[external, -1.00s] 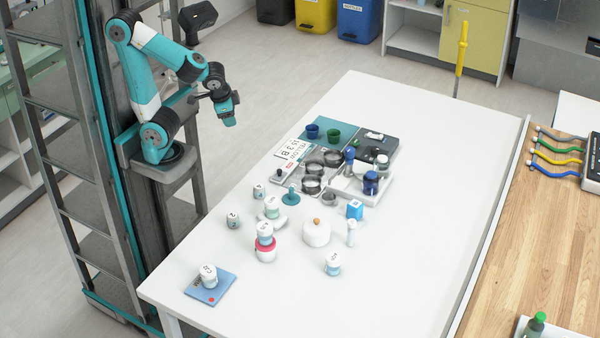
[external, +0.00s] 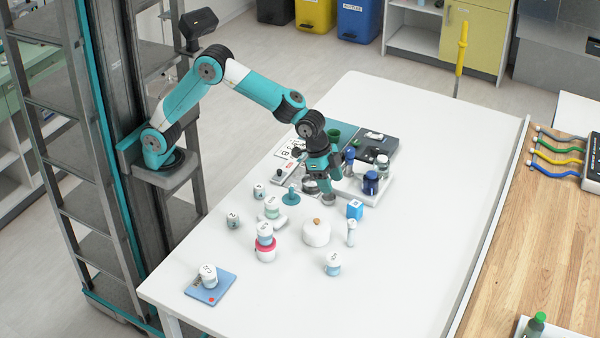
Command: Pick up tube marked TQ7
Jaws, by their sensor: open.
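My gripper (external: 326,200) is open and points down, low over the middle of the table, left of the white tray. A small grey round item that stood there is now mostly hidden behind it. I cannot read TQ7 on anything, so I cannot tell which thing is that tube. A slim white upright container (external: 351,232) stands to the right of my gripper, in front of a blue cube. A dark blue capped container (external: 371,183) stands on the white tray, with a clear dark-capped one (external: 382,163) behind it.
A white lidded pot (external: 316,233), a pink-banded stack (external: 265,243) and several labelled white jars stand in front. A jar stands on a blue pad (external: 222,285). A blue cube (external: 355,209) is close right of my gripper. The table's right side (external: 430,220) is clear.

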